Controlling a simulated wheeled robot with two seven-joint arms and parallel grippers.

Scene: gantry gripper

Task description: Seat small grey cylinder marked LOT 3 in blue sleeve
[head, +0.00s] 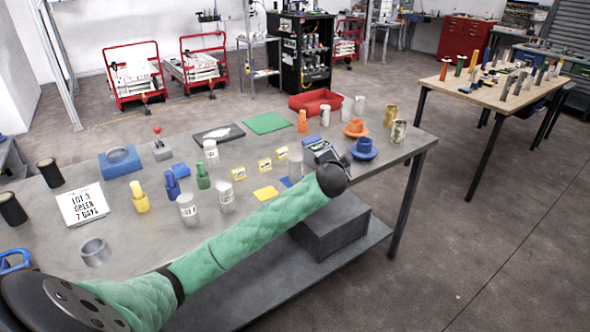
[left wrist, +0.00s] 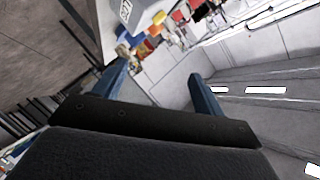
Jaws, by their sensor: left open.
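Several small grey cylinders with white labels stand on the grey table: two near the middle front (head: 188,209) (head: 225,197) and one farther back (head: 211,153). Their lot numbers are too small to read surely. A blue flanged sleeve (head: 363,150) stands near the table's right end. My left arm reaches across the table's front from the left, its wrist close to the sleeve. My left gripper (left wrist: 158,72) is open in the left wrist view, with nothing between its blue fingers. A pale labelled object (left wrist: 140,14) shows beyond them at the top. My right gripper is out of view.
A sign (head: 82,204) reads LOT 3 GREEN 7 DAYS. An orange flanged piece (head: 355,128) stands behind the blue sleeve. A plain grey cylinder (head: 295,167) is beside my forearm. A blue block with a ring (head: 119,161) and a red tray (head: 314,102) are farther off.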

